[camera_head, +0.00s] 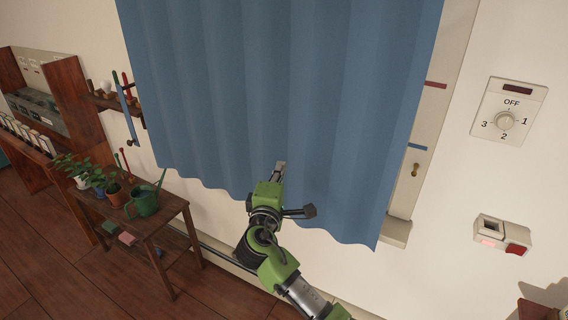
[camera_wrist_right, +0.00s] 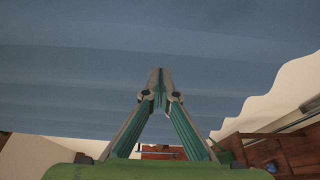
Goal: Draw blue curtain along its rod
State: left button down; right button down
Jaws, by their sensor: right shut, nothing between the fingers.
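The blue curtain (camera_head: 280,90) hangs in wide folds across the wall in the head view. Its top and rod are out of the picture. My right gripper (camera_head: 281,168) is in front of the curtain's lower middle, near its bottom hem. In the right wrist view the curtain (camera_wrist_right: 70,90) fills most of the picture, and my right gripper's fingertips (camera_wrist_right: 158,78) meet with no cloth seen between them. Whether the fingertips touch the cloth I cannot tell. My left gripper is not in view.
A dark wooden table (camera_head: 165,222) with potted plants (camera_head: 85,175) and a green watering can (camera_head: 145,198) stands at the left. A dial panel (camera_head: 509,110) and a small box with a red button (camera_head: 502,234) are on the wall at the right.

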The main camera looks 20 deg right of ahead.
aim_at(305, 156)
jog(key=p+x, duration=0.2)
jog(key=x, duration=0.6)
jog(key=shift+r, duration=0.15)
jog(key=s+d+p, duration=0.2)
jog(key=s, duration=0.1)
jog(key=shift+s+d, duration=0.25)
jog(key=shift+w+f, duration=0.15)
jog(key=shift+f, duration=0.05)
jog(key=shift+s+d, duration=0.6)
jog(key=shift+s, duration=0.2)
jog(key=shift+w, duration=0.1)
